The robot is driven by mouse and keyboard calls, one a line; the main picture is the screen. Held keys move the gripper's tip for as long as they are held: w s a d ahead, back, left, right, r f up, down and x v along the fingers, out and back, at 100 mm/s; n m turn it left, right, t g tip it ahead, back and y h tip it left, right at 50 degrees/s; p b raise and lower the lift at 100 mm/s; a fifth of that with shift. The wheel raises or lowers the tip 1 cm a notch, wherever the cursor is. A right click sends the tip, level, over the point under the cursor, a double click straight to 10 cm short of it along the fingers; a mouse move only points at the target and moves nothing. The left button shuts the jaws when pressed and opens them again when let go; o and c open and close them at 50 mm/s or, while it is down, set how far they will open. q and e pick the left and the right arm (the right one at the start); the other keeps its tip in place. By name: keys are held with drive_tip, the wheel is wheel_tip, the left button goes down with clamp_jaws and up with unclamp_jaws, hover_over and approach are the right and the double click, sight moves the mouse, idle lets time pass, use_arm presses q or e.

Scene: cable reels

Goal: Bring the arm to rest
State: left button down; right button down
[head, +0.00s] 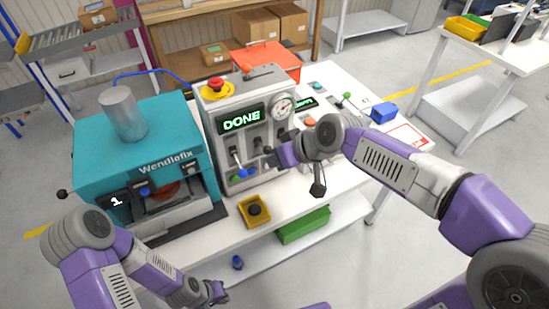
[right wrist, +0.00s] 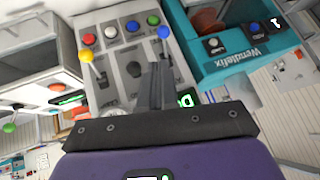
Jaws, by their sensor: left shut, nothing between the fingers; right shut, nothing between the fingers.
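My right arm comes in from the right of the head view and reaches to the grey control panel (head: 222,152). Its gripper (head: 270,158) is close in front of the panel. In the right wrist view the shut fingers (right wrist: 156,82) lie over the panel face, near a blue-knobbed lever (right wrist: 163,34); whether they touch it I cannot tell. No object shows between them. My left gripper (head: 217,292) is low at the bottom of the head view, in front of the table, shut and empty. The panel's display (head: 241,120) reads DONE in green.
A yellow tray (head: 254,211) with a dark part is at the front edge. A green bin (head: 303,226) and a blue part (head: 237,262) sit lower down. A blue block (head: 384,112) is at right.

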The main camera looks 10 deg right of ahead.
idle(0.3)
wheel_tip(320, 180, down, 24)
drive_tip(key=m+g+h, duration=0.1)
drive_tip(key=m+g, duration=0.2)
drive_tip(key=s+a+f+m+g, duration=0.2)
drive_tip(key=s+f+m, duration=0.1)
drive_tip(key=s+f, duration=1.3)
wheel_tip(320, 180, down, 3)
drive_tip(key=shift+a+f, duration=0.15)
drive_tip(key=shift+a, duration=0.05)
drive_tip(key=shift+d+m, duration=0.1)
drive_tip(key=shift+m, duration=0.2)
